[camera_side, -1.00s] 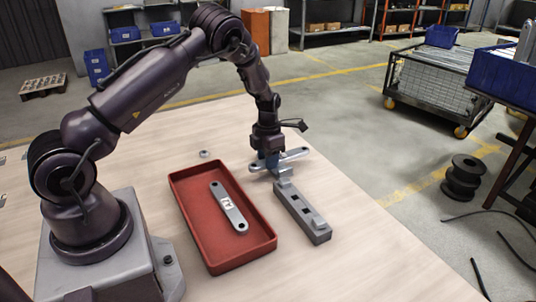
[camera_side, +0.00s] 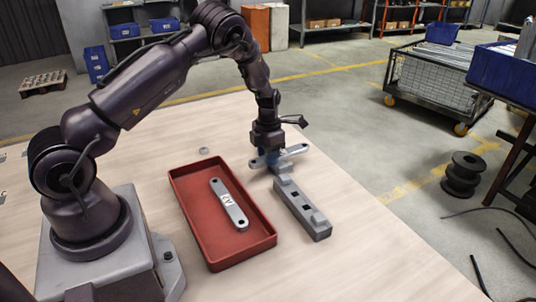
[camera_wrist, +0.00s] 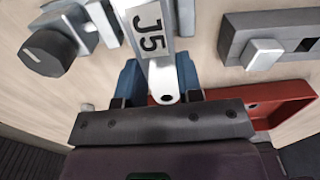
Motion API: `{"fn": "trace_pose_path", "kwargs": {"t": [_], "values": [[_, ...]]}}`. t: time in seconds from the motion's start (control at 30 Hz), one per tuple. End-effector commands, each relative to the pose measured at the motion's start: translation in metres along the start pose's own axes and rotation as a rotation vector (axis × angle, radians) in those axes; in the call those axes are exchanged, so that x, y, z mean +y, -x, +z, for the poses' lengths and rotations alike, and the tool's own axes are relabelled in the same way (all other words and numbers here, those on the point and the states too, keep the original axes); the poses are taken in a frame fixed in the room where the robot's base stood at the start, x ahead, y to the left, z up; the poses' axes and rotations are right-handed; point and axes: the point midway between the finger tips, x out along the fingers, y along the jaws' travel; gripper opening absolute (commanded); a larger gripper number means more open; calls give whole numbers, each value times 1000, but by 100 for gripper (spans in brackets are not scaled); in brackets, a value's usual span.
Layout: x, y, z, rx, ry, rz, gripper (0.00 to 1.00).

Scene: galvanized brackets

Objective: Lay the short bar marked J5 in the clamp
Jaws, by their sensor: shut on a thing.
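My gripper (camera_wrist: 160,85) is shut on the short bar marked J5 (camera_wrist: 150,30), with its blue fingers on both sides of the bar. In the side view my gripper (camera_side: 268,158) holds this bar (camera_side: 294,150) low, beyond the red tray. In the wrist view grey metal parts, which look like the clamp (camera_wrist: 84,22), show at the upper left with a black knob (camera_wrist: 48,52). The bar and gripper hide much of that spot in the side view. I cannot tell whether the bar touches the clamp.
A red tray (camera_side: 190,222) holds another grey bar (camera_side: 238,212) with a label I cannot read surely. A long grey block (camera_side: 300,210) with raised parts stands to the tray's right. A small ring (camera_side: 203,150) lies behind the tray. The table is clear at the front right.

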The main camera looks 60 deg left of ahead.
Motion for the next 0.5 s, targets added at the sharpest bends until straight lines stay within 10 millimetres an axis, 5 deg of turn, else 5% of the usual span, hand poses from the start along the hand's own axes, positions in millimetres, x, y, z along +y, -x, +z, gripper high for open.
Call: {"fn": "trace_pose_path", "kwargs": {"t": [0.5], "values": [[0, -7, 1, -1, -1, 1, 3]]}}
